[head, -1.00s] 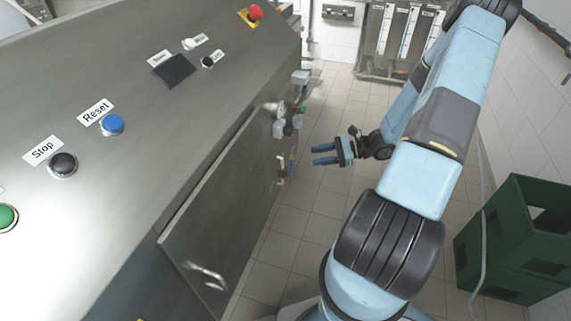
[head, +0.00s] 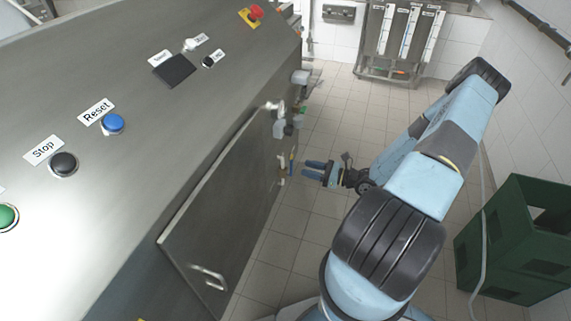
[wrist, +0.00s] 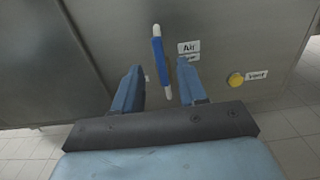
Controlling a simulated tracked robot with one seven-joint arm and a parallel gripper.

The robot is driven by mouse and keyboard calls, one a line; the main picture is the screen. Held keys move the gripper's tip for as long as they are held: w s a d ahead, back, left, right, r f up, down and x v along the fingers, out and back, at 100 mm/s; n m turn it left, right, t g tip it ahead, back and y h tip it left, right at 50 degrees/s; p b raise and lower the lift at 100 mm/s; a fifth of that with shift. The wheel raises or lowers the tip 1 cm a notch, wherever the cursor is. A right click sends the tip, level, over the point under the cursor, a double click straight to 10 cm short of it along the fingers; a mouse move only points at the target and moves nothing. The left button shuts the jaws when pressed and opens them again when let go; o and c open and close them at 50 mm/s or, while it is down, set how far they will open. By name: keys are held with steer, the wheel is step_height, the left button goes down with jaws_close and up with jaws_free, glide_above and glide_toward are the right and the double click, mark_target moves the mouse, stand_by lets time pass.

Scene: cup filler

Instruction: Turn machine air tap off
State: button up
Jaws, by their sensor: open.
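The air tap handle (wrist: 160,62) is a blue lever with white ends on the machine's steel side. In the wrist view it stands nearly upright, tilted slightly, left of a label reading "Air" (wrist: 188,47). In the head view it is a small blue handle (head: 291,164) low on the machine's side. My gripper (wrist: 160,78) is open, with its two blue fingers on either side of the lever's lower part in the wrist view; I cannot tell how deep the lever sits between them. In the head view my gripper (head: 306,170) points left at the tap, a small distance away.
A yellow knob (wrist: 236,79) labelled "Vent" is right of the tap. Other small fittings (head: 279,129) stick out of the machine above it. A steel door (head: 222,215) with a handle is nearer. Green crates (head: 520,240) stand at the right. The floor between is clear.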

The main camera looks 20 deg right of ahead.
mark_target(286, 169)
steer(key=x, duration=0.9)
steer(key=shift+w+a, duration=0.1)
steer(key=shift+a, duration=0.1)
jaws_close()
steer(key=shift+d, duration=0.1)
